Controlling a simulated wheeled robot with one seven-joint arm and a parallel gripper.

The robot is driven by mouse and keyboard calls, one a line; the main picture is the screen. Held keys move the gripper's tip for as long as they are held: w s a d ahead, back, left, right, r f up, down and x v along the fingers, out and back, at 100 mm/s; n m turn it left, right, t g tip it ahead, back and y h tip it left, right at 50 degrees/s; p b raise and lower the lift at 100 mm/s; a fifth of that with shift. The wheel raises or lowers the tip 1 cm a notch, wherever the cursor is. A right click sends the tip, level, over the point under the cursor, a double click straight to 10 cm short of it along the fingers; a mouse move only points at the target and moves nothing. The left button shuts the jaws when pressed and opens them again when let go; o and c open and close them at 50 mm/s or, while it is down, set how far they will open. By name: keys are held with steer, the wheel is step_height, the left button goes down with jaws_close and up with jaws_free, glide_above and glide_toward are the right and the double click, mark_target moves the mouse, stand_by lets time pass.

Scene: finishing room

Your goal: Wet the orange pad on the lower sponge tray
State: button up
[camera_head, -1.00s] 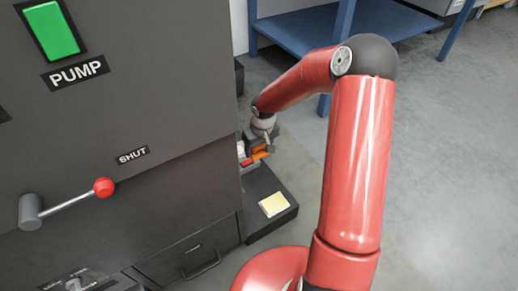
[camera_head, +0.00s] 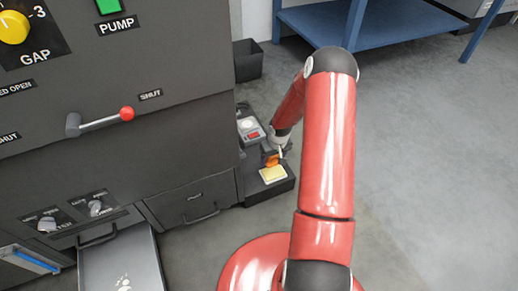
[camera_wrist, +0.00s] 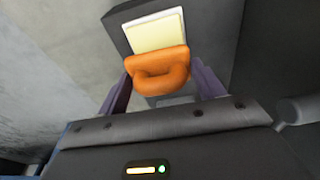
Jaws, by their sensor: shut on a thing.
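The orange pad (camera_wrist: 162,70) is held between the fingers of my gripper (camera_wrist: 163,88) in the wrist view. In the head view the pad (camera_head: 270,160) shows as a small orange patch by my gripper (camera_head: 280,152). A pale yellow sponge (camera_wrist: 156,31) lies in a dark tray (camera_wrist: 197,18), just beyond the pad. In the head view the sponge (camera_head: 272,174) sits on the front part of the low dark tray (camera_head: 283,187). The pad overlaps the sponge's near edge in the wrist view; I cannot tell whether they touch.
A scale-like device with a red marking (camera_head: 250,130) stands behind the tray. A black bin (camera_head: 248,62) is farther back. The dark machine (camera_head: 150,130) with a red-knobbed lever (camera_head: 127,114) stands left. A metal drawer (camera_head: 122,268) is pulled out. Floor to the right is clear.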

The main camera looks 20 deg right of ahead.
mark_target(273, 171)
steer(key=shift+s+d+f+b, duration=0.1)
steer(key=shift+f+b, duration=0.2)
steer(key=shift+f, duration=0.25)
steer(key=shift+f+b, duration=1.8)
steer(key=shift+f, duration=0.75)
steer(key=shift+f+b, duration=0.5)
steer(key=shift+r+p, duration=2.4)
steer(key=shift+r, duration=1.1)
